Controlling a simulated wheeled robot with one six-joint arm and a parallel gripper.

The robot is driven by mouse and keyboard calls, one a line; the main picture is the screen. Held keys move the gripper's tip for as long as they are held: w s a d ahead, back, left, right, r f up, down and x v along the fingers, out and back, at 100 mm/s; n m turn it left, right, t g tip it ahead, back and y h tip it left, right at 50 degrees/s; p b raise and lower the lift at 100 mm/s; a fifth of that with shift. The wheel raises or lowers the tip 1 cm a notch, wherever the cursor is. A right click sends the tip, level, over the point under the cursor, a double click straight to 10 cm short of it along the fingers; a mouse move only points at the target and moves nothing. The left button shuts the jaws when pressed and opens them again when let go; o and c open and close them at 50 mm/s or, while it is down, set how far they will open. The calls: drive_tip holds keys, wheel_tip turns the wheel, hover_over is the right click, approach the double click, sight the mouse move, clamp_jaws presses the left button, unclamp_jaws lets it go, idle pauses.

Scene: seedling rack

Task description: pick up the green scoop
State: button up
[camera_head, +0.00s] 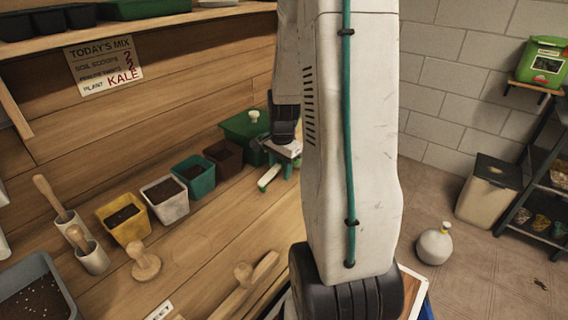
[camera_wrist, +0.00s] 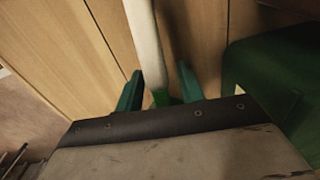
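The scoop shows in the wrist view as a pale handle (camera_wrist: 148,40) with a green part (camera_wrist: 161,98) at its near end. In the head view a pale and green piece of it (camera_head: 268,178) lies on the wooden bench, partly hidden by my gripper (camera_head: 284,158). In the wrist view my gripper (camera_wrist: 160,86) has its two teal fingers on either side of the scoop. A gap shows between the handle and the right finger; the left finger looks very close to it. Contact there is unclear. The rest of the scoop is hidden.
A green lidded box (camera_head: 240,130) stands close behind my gripper; its side (camera_wrist: 268,75) fills the wrist view's right. Brown (camera_head: 222,158), teal (camera_head: 196,180), white (camera_head: 167,203) and yellow (camera_head: 124,222) pots line the bench. Wooden tools (camera_head: 146,264) lie nearer.

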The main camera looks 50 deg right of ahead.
clamp_jaws()
